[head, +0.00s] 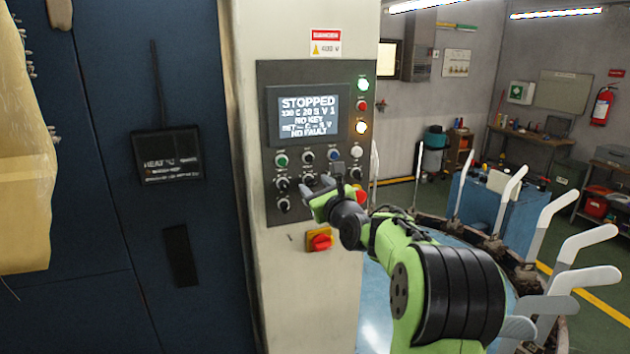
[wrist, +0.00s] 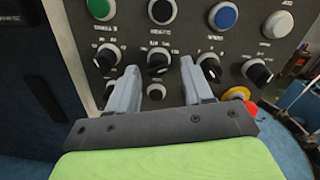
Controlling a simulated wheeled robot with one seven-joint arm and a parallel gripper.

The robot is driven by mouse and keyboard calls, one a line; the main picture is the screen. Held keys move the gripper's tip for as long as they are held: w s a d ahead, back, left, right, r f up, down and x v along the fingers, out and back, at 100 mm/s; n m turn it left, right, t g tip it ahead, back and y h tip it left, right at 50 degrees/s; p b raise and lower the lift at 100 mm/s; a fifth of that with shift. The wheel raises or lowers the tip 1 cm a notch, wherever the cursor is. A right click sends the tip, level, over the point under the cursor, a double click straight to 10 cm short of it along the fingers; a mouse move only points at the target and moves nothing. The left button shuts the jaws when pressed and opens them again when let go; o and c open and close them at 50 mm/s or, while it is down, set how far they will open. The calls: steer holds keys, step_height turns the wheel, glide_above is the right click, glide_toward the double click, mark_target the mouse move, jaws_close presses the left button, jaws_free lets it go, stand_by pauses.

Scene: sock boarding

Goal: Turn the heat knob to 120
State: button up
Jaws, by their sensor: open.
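The control panel (head: 268,115) stands on the pale column in the head view, with rows of knobs and buttons. Their small labels are not readable, so I cannot tell which knob is heat. My gripper (wrist: 159,72) is open at the second row; one black knob (wrist: 158,62) appears between its fingertips in the wrist view. I cannot tell whether the fingers touch it. Black knobs also show left (wrist: 106,58) and right (wrist: 257,71) of the fingers. The display (head: 308,114) reads STOPPED, with a line like "130 C 20 S V 1", NO KEY and NO FAULT.
A red button (wrist: 240,95) sits right of my fingers. A red switch on a yellow plate (head: 319,239) is below the panel. A dark blue door (head: 95,240) with a small sign (head: 168,155) is at left. Several pale upright forms (head: 540,215) stand at right.

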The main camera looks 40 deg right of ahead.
steer(key=shift+w, duration=0.6)
steer(key=shift+s, duration=0.1)
jaws_close()
steer(key=shift+n, duration=0.3)
steer(key=n+b, duration=0.2)
steer(key=n, duration=0.1)
steer(key=shift+r+n+b, duration=0.1)
steer(key=shift+n+b, duration=0.65)
steer(key=shift+n, duration=1.25)
